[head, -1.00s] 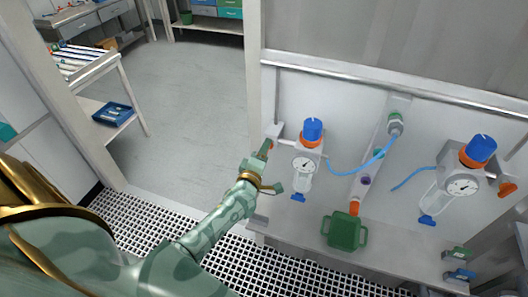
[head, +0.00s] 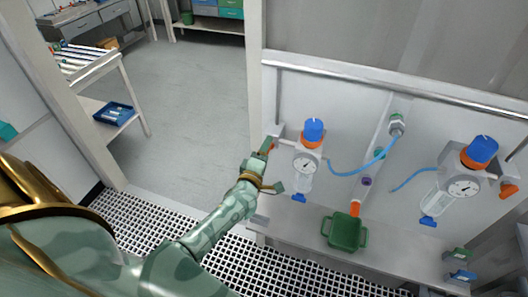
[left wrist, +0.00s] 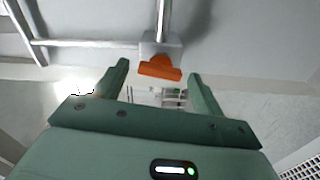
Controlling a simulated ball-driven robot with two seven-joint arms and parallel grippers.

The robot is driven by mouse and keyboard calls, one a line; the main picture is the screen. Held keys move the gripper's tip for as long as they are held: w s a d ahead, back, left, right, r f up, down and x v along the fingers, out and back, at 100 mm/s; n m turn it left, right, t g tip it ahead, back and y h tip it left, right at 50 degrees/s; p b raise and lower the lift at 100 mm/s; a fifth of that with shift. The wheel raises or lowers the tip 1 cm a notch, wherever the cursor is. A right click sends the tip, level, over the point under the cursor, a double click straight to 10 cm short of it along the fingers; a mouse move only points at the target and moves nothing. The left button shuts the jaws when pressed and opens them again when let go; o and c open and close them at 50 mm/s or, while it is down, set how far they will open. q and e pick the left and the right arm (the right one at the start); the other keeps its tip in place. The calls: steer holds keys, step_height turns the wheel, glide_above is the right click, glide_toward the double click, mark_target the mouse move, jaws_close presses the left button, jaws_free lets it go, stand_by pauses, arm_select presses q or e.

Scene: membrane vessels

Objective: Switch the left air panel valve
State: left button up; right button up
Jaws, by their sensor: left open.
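The left air panel valve shows in the left wrist view as an orange handle (left wrist: 160,67) on a grey block at the end of a pipe. In the head view the left air unit (head: 306,160) has a blue knob, an orange collar, a round gauge and a clear bowl; its orange valve handle (head: 271,148) is mostly hidden by my gripper. My left gripper (head: 266,147) is at this valve. In the left wrist view its green fingers (left wrist: 160,80) are open, one on each side of the handle, with gaps. I cannot tell whether they touch it. My right gripper is not in view.
A second air unit (head: 463,185) with its own orange valve handle (head: 508,191) is at the right. A green bin (head: 344,232) stands on the grey ledge (head: 395,258). Blue tubes cross the panel. Open floor (head: 195,95) lies to the left beyond the frame post.

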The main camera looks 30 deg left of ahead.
arm_select(q)
steer(key=v, duration=1.6)
steer(key=shift+s, duration=0.2)
steer(key=s+d+f+m+g+h+b, duration=0.1)
steer(key=s+d+f+m+g+h, duration=0.2)
steer(key=f, duration=0.5)
steer(key=s+d+f+m+g+b, duration=0.1)
steer(key=s+f+m+g+b, duration=0.15)
steer(key=f+m, duration=0.5)
steer(key=s+d+f+m+g+h, duration=0.1)
steer(key=s+f+m+h, duration=0.2)
steer(key=f, duration=0.7)
steer(key=s+f+m+g+y+b, duration=0.1)
steer(key=s+f+m+g+b, duration=0.8)
steer(key=s+f, duration=1.6)
step_height(320, 180, down, 4)
steer(key=g+b, duration=0.1)
steer(key=b, duration=0.4)
steer(key=shift+s+a+y, duration=0.3)
steer(key=shift+s+a, duration=0.05)
